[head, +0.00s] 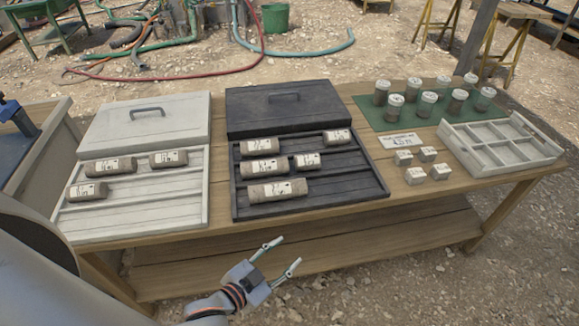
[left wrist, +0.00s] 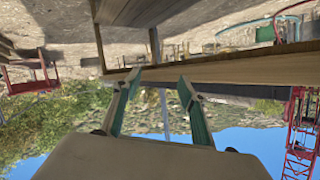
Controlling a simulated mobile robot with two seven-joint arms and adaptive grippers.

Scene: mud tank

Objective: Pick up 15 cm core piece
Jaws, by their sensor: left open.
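Several brown cylindrical core pieces with white labels lie on two slotted trays. The light tray (head: 143,221) holds a core piece (head: 110,167), another (head: 168,158) and a third (head: 86,191). The black tray (head: 328,208) holds several, the longest-looking one (head: 277,190) in its front row, others (head: 263,168) behind it. The labels are too small to read, so I cannot tell which is 15 cm. My left gripper (head: 285,252) is open and empty, in front of the table. Its spread fingers also show in the left wrist view (left wrist: 158,82). My right gripper is not in view.
The wooden table (head: 410,206) has a lower shelf (head: 320,254). A light lid (head: 145,121) and a black lid (head: 278,106) lie behind the trays. At right are several jars (head: 411,89) on a green mat (head: 375,118), small white boxes (head: 414,175) and a divided tray (head: 540,156).

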